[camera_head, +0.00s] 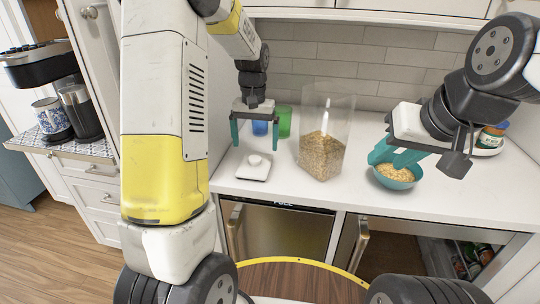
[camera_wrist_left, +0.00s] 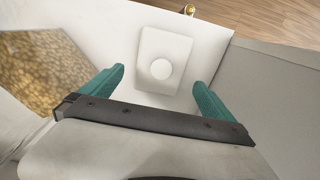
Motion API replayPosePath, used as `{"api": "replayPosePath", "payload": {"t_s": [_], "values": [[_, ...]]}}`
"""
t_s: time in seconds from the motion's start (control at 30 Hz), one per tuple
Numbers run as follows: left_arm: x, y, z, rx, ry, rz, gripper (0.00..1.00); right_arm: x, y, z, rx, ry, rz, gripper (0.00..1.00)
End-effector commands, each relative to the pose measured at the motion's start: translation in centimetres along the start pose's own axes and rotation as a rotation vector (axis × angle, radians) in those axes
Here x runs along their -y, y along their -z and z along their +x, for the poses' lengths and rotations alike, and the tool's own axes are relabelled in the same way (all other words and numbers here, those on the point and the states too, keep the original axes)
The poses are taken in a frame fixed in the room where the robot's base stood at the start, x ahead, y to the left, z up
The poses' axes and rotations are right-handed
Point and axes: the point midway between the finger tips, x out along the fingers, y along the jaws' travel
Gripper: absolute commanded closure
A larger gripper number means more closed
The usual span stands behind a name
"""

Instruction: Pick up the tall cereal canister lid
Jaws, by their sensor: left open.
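The canister lid (camera_head: 254,168) is a white, flat, rectangular piece with a round knob on top. It lies on the white counter, left of the tall clear canister (camera_head: 325,145), which holds cereal. My left gripper (camera_head: 255,138) is open above the lid, fingers pointing down on either side. In the left wrist view the lid (camera_wrist_left: 163,48) shows between and beyond the two teal fingers, with nothing held. My right gripper (camera_head: 396,155) is at the far rim of a teal bowl (camera_head: 396,182) of cereal; whether it grips the rim is unclear.
A blue cup (camera_head: 260,127) and a green cup (camera_head: 284,122) stand behind the left gripper. A jar (camera_head: 491,136) stands at the back right. The counter's front edge (camera_head: 300,205) is close to the lid. The counter between canister and bowl is clear.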

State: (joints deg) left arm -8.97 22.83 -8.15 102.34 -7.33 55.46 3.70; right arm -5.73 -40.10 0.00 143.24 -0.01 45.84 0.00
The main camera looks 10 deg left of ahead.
Motion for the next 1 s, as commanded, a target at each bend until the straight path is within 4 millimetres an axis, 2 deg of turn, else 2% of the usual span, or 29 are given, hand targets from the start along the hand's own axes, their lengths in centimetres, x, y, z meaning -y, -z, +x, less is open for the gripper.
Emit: {"api": "replayPosePath", "payload": {"t_s": [0.5, 0.63, 0.83, 0.87, 1.0], "values": [[0.2, -0.1, 6.6, 0.003, 0.0, 0.001, 0.0, 0.0, 0.0, 0.0, 0.0, 0.0, 0.0, 0.64], [0.2, 0.0, 7.5, 0.001, 0.0, 0.001, 0.0, 0.0, 0.0, 0.0, 0.0, 0.0, 0.0, 0.64], [0.2, 0.0, 7.5, 0.0, 0.0, 0.0, 0.0, 0.0, 0.0, 0.0, 0.0, 0.0, 0.0, 0.64], [0.2, 0.0, 7.5, 0.0, 0.0, 0.0, 0.04, 0.0, 0.0, 0.0, 0.0, 0.0, 0.0, 0.64], [0.2, 0.0, 7.5, 0.0, 0.0, 0.0, 0.31, 0.0, 0.0, 0.0, 0.0, 0.0, 0.0, 0.64]]}}
